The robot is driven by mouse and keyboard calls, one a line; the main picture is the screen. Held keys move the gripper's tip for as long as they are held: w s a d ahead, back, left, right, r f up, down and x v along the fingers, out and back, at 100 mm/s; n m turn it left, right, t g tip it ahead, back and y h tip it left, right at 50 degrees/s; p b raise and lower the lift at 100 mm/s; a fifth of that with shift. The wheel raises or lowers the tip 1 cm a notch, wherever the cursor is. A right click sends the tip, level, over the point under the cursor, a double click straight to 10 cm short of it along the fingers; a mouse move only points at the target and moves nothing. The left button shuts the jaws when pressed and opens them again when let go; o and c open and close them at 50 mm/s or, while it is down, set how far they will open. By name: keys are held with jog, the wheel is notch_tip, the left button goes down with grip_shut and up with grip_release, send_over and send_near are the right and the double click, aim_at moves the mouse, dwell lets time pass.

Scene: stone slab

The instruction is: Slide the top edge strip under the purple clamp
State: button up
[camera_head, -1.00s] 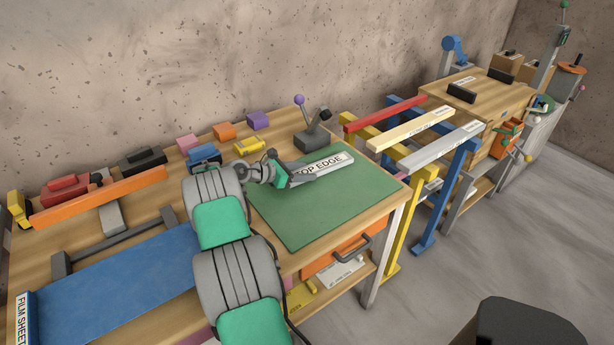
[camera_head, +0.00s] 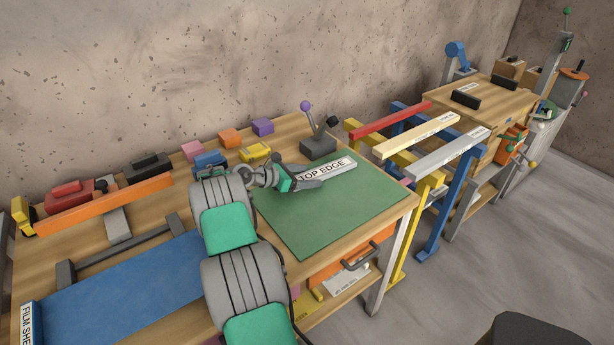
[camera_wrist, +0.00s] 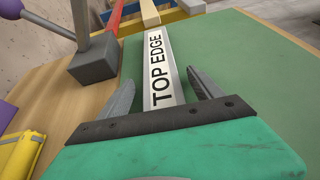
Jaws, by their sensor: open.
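The top edge strip (camera_head: 336,169) is a long pale bar with a "TOP EDGE" label, lying on the green mat near its back edge. It also shows in the wrist view (camera_wrist: 160,60), running away from me. My gripper (camera_head: 314,177) is at the strip's near end, low over the mat. In the wrist view my gripper (camera_wrist: 161,82) is open, one finger on each side of the strip with gaps showing. The purple clamp (camera_head: 318,146), a grey block with a purple-knobbed lever, stands behind the strip; its block (camera_wrist: 97,58) is left of the strip in the wrist view.
The green mat (camera_head: 325,225) is clear in front of the strip. A yellow block (camera_head: 255,151) and a purple block (camera_head: 262,127) sit left of the clamp. A rack with red, cream and grey bars (camera_head: 450,149) stands past the bench's right end.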

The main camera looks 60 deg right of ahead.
jog(key=v, duration=0.7)
jog(key=shift+w+a+r, duration=0.1)
jog(key=shift+w+a, duration=0.05)
jog(key=shift+a, duration=0.15)
